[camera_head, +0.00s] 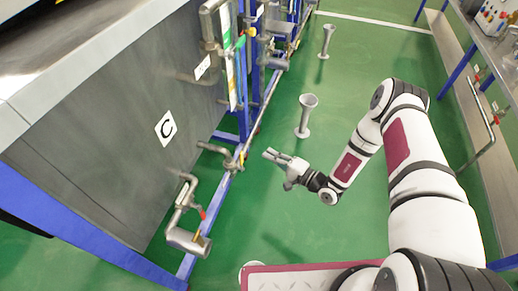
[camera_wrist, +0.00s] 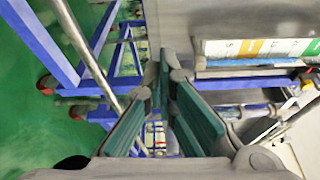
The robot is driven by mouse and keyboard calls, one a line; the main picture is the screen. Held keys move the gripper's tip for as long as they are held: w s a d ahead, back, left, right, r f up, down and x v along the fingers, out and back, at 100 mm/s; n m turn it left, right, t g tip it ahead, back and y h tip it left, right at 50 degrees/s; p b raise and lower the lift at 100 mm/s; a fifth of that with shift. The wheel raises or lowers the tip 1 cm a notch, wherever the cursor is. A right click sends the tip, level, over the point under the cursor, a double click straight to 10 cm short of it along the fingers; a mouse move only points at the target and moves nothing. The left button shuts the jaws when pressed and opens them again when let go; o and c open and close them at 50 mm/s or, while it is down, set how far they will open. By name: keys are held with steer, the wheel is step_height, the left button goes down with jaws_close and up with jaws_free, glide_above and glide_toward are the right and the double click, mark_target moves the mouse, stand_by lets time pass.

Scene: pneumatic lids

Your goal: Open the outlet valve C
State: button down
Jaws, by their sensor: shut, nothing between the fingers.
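A grey tank (camera_head: 100,120) bears a white label with the letter C (camera_head: 166,128). Below the label, a bent pipe carries a small red handle (camera_head: 202,212) above a grey cylinder (camera_head: 188,242). Farther along the blue rail, another pipe fitting has a yellow handle (camera_head: 241,157). The frames do not show which of these is outlet valve C. My gripper (camera_head: 267,154) is shut and empty, to the right of the yellow handle and apart from it. Its green-padded fingers (camera_wrist: 168,72) fill the middle of the wrist view, where no valve handle can be clearly told.
A blue frame with pipes (camera_head: 245,95) stands beyond the tank. Two grey flared stands (camera_head: 305,116) are on the green floor. A bench (camera_head: 485,60) lies along the right side. The floor between the stands and the bench is open.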

steer(key=shift+v, duration=1.4)
